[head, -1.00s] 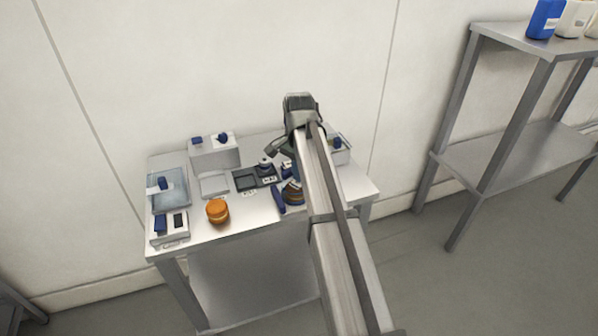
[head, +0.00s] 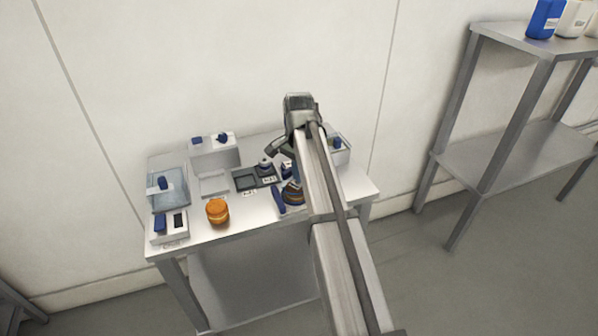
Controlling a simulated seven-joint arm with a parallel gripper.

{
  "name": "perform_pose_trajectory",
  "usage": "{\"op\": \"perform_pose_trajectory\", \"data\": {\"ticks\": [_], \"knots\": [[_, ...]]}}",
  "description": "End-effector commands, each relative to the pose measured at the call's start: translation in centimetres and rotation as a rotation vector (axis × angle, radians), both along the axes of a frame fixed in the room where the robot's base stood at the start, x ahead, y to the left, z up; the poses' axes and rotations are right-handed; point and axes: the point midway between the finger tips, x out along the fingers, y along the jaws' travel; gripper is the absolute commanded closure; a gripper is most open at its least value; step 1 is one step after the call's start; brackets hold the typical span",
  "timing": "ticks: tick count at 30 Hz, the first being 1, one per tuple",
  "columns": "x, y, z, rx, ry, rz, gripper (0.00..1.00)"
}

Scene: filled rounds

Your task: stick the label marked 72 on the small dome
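My gripper (head: 285,152) is above the middle-right of the steel table, seen from behind my arm. Its fingertips are mostly hidden, so I cannot tell whether it holds anything. Small white labels with dark marks (head: 249,193) lie by the dark tray (head: 243,181), too small to read, so I cannot pick out the one marked 72. A small rounded piece with a dark top (head: 265,164) stands at the tray's back; I cannot tell whether it is the small dome. A dark striped round object (head: 292,193) sits below my gripper, partly behind my arm.
An orange round jar (head: 217,211) stands at the table's front. A white box with blue pieces (head: 214,155) is at the back, a translucent bluish lid (head: 172,196) and white tray (head: 180,235) at left. A blue bar (head: 278,199) lies near the striped object. A shelf (head: 520,40) stands right.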

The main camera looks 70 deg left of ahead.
Motion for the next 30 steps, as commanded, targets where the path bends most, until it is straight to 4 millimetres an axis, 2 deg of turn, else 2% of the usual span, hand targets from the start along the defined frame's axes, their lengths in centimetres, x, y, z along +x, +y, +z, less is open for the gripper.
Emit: {"op": "perform_pose_trajectory", "data": {"ticks": [30], "knots": [[0.00, 0.00, -0.73, 0.000, 0.000, 0.000, 1.00]]}}
